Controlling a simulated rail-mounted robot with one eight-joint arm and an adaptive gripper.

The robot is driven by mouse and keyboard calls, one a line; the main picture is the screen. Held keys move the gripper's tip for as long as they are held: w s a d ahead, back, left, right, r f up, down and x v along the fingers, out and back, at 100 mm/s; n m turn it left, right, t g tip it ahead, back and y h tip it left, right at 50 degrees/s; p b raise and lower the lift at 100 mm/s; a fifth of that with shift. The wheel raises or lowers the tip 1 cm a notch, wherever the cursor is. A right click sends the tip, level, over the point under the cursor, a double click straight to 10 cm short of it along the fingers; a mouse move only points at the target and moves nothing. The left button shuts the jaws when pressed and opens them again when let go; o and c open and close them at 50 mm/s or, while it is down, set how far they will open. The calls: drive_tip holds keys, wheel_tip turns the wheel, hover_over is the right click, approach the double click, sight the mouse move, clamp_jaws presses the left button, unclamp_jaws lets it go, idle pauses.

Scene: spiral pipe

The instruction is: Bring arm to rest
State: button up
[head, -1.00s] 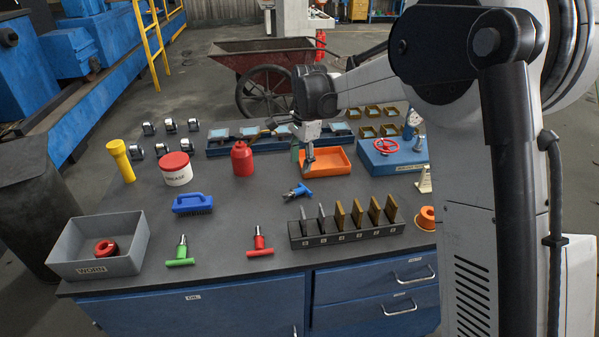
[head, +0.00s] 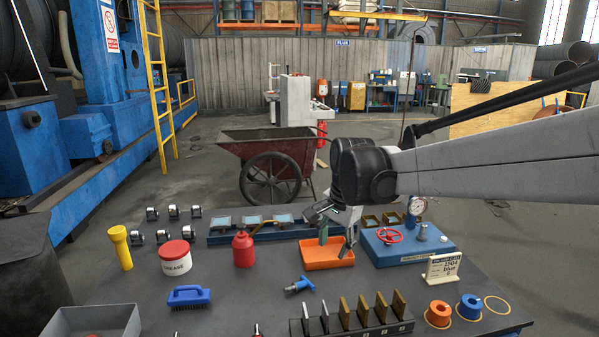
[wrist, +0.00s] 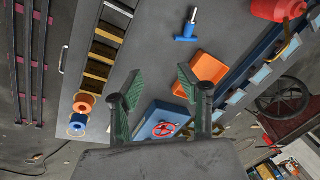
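My gripper (head: 338,232) is above the orange tray (head: 318,257) at the back of the workbench, with its fingers pointing down. In the wrist view my gripper (wrist: 158,92) shows two green-padded fingers spread apart with nothing between them. The orange tray (wrist: 208,72) looks empty there. My arm reaches in from the right side of the head view, nearly level over the blue gauge block (head: 405,247).
Beneath the arm are a pressure gauge (head: 417,206), a red valve wheel (head: 389,236) and a white sign (head: 443,267). A red bottle (head: 243,249) and a slotted rack (head: 352,325) stand on the bench. A wheelbarrow (head: 272,150) stands behind.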

drive_tip(key=s+d+r+n+t, duration=0.1)
drive_tip(key=s+d+r+n, duration=0.1)
drive_tip(key=s+d, duration=0.35)
drive_tip(key=s+d+r+n+t, duration=0.2)
drive_tip(key=s, duration=0.7)
drive_tip(key=s+d+f+n+t, duration=0.1)
drive_tip(key=s+d+f+n, duration=0.1)
drive_tip(key=s, duration=0.4)
drive_tip(key=s+d+f+n+t+h, duration=0.1)
drive_tip(key=s+d+f+n, duration=0.1)
drive_tip(key=s, duration=0.4)
drive_tip(key=shift+s+d+f, duration=0.15)
drive_tip(key=shift+s+f, duration=0.1)
drive_tip(key=shift+f, duration=0.25)
